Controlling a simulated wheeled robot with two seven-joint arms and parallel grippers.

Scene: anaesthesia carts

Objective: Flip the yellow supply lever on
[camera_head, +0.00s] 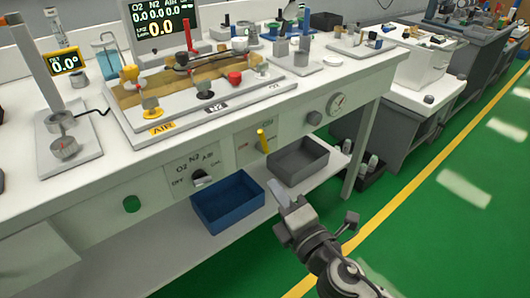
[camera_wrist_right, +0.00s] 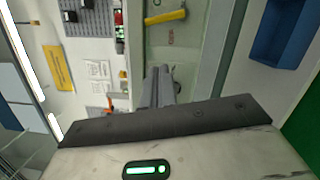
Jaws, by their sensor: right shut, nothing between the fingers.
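The yellow supply lever (camera_head: 263,141) sticks out from a pale panel on the front of the white bench (camera_head: 225,150). In the right wrist view the lever (camera_wrist_right: 166,17) shows at the top, beside red lettering on the panel. My right gripper (camera_head: 278,192) is in front of the bench, below and slightly right of the lever in the head view. Its fingers (camera_wrist_right: 160,84) are closed together and empty, apart from the lever. My left gripper is not in view.
Left of the lever is a selector knob (camera_head: 201,179) marked O2, N2, AIR. Below are a blue bin (camera_head: 228,219) and a grey bin (camera_head: 299,176). A round gauge (camera_head: 337,103) sits to the right. Green floor (camera_head: 420,200) is clear at the right.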

